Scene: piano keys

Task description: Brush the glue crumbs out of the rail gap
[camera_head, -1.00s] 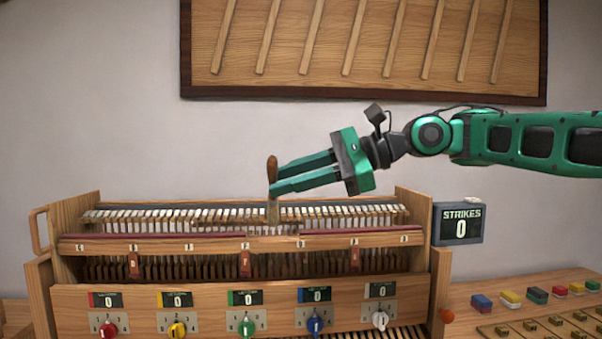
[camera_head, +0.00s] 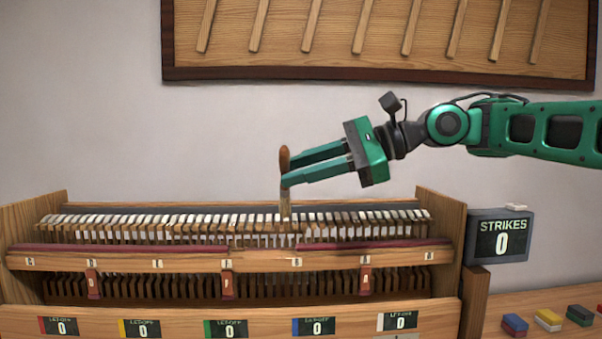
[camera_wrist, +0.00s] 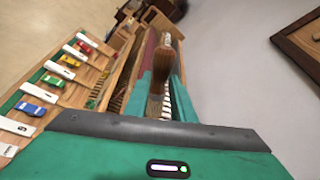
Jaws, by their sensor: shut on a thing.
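My gripper (camera_head: 287,174) is shut on a brush with a brown wooden handle (camera_head: 284,158) and pale bristles (camera_head: 285,206). The brush stands upright, bristles down, in front of the hammer row and above the front rail (camera_head: 130,264). The red felt strip on this rail is broken by a bare stretch (camera_head: 262,248), and the bristles are above its right part, apparently not touching it. Glue crumbs are too small to make out.
The row of hammers (camera_head: 370,222) runs close behind the brush. Wooden side walls (camera_head: 438,228) close the case at both ends. A strikes counter (camera_head: 499,238) stands at the right. Coloured blocks (camera_head: 547,319) lie on the bench.

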